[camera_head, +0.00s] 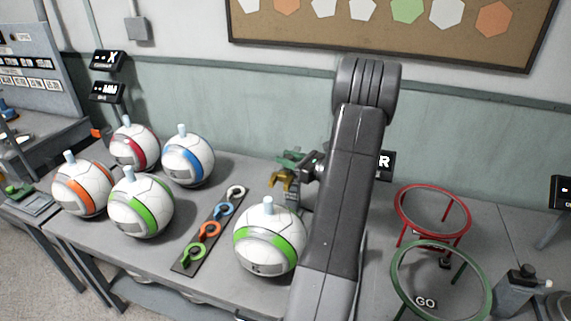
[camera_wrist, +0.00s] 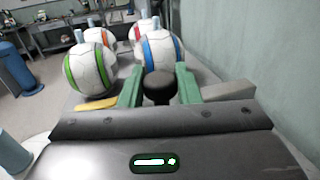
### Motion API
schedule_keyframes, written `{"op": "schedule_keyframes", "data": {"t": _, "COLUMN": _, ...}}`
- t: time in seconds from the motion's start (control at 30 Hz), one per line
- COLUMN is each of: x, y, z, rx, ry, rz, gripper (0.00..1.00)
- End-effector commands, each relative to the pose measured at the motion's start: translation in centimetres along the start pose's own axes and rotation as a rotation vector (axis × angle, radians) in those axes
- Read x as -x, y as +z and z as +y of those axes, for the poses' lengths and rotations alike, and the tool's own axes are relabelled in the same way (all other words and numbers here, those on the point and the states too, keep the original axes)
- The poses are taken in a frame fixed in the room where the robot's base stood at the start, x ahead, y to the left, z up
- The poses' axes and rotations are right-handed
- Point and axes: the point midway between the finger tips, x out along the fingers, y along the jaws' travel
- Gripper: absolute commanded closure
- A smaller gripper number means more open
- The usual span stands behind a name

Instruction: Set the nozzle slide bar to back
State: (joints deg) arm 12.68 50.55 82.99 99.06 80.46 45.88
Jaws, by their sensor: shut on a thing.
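My gripper (camera_head: 291,161) is beside the dark arm link, above the table and behind the nearest green-striped ball (camera_head: 269,238). In the wrist view its green fingers (camera_wrist: 160,76) are shut around a black round knob (camera_wrist: 159,90), which looks like the handle of the nozzle slide bar. In the head view a yellow part (camera_head: 284,180) sits just under the fingers. A yellow strip also shows left of the fingers in the wrist view (camera_wrist: 97,104). The rest of the bar is hidden by my arm and gripper, so its position cannot be told.
Several striped balls, one of them blue (camera_head: 188,160), stand at the table's left. A black strip with coloured rings (camera_head: 208,230) lies between them and the nearest ball. A red hoop stand (camera_head: 434,188) and a green one (camera_head: 394,271) stand right. The wall is close behind.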

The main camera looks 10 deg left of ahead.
Motion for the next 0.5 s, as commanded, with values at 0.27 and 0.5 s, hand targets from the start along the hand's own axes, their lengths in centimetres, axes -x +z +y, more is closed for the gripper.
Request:
{"op": "schedule_keyframes", "data": {"t": 0.27, "x": -0.01, "y": 0.29, "z": -0.35, "rx": 0.006, "ry": -0.009, "rz": -0.003, "gripper": 0.58}}
{"op": "schedule_keyframes", "data": {"t": 0.5, "x": 0.00, "y": 0.21, "z": -0.23, "rx": 0.004, "ry": -0.006, "rz": -0.002, "gripper": 0.49}}
